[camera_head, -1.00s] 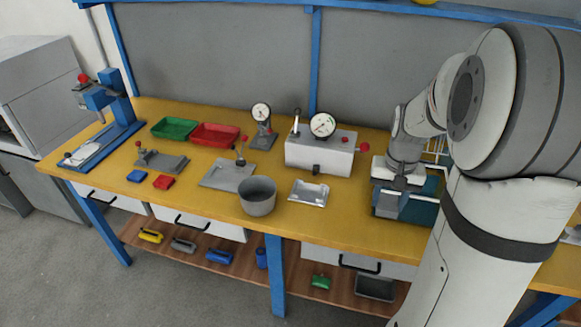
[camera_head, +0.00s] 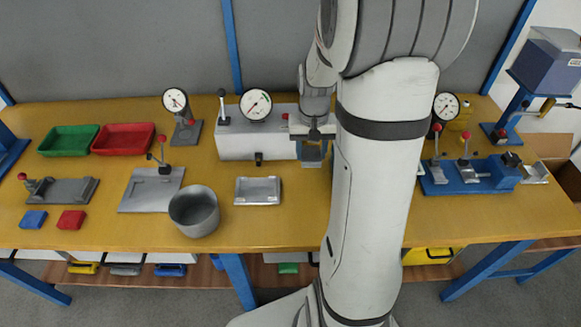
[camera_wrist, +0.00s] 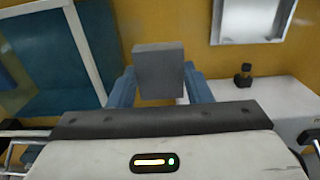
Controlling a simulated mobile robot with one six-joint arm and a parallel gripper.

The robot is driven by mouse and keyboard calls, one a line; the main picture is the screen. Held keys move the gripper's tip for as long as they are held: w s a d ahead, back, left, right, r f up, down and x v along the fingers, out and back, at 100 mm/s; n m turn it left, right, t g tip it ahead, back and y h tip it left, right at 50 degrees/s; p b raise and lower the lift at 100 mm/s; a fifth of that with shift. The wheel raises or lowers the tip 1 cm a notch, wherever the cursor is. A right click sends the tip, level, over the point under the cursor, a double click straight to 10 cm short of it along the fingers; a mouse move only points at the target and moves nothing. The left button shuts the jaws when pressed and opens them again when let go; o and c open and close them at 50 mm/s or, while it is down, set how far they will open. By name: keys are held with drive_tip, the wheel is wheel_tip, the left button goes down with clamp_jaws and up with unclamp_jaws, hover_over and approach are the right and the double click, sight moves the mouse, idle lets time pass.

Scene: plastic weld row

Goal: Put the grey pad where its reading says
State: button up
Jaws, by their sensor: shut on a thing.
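The grey pad (camera_wrist: 158,70) is a plain grey block between the two blue fingers of my gripper (camera_wrist: 160,88) in the wrist view. My gripper is shut on it and holds it above the yellow bench. In the head view my gripper (camera_head: 312,155) is at the right end of a white box with a dial (camera_head: 255,104); the pad cannot be made out there. A smaller dial gauge (camera_head: 174,100) stands left of the box. The needle readings are too small to tell. A green tray (camera_head: 68,140) and a red tray (camera_head: 123,138) lie at the back left.
A shallow metal tray (camera_head: 257,191) and a grey pot (camera_head: 194,211) stand in front of the box. A blue fixture with red-knobbed levers (camera_head: 468,178) is on the right. In the wrist view a teal container (camera_wrist: 60,55) is at left. My arm hides the bench's middle right.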

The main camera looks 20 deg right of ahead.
sight(310, 181)
wheel_tip(310, 181, down, 8)
drive_tip(key=shift+f, duration=0.25)
drive_tip(key=shift+f, duration=0.1)
drive_tip(key=shift+f+b, duration=0.15)
drive_tip(key=shift+b, duration=0.2)
drive_tip(key=o, duration=1.1)
drive_tip(key=shift+s, duration=0.1)
